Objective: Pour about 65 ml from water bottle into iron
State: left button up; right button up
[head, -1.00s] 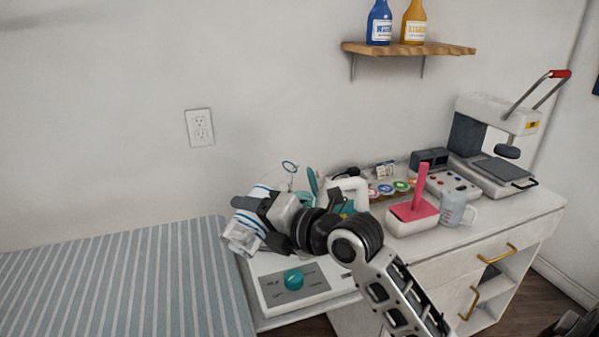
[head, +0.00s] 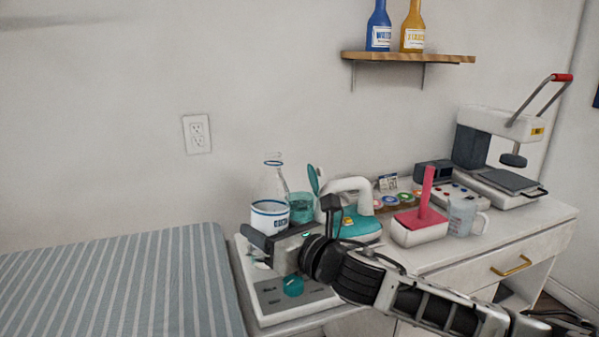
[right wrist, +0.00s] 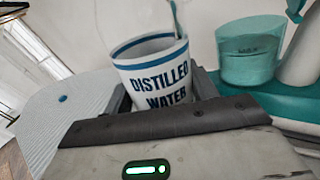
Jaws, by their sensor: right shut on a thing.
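The water bottle (head: 270,213), clear glass with a white "DISTILLED WATER" label, stands about upright in the head view. My right gripper (head: 262,245) is shut on it; the label also shows between the fingers in the right wrist view (right wrist: 155,77). The bottle's lower part is hidden by the gripper, so I cannot tell whether it touches the surface below. The white and teal iron (head: 358,225) is just right of the bottle. A translucent teal tank (head: 301,208) with a raised teal flap (head: 314,180) is between them. My left gripper is not in view.
A white panel with a teal knob (head: 293,286) lies below the gripper. A pink-handled block (head: 420,228), a measuring cup (head: 463,216) and a press (head: 500,140) stand right. A shelf (head: 407,57) holds two bottles.

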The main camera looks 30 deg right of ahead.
jog(key=shift+w+d+n+b, duration=0.15)
jog(key=shift+d+n+b, duration=0.15)
jog(key=shift+n, duration=0.6)
dwell(1.7)
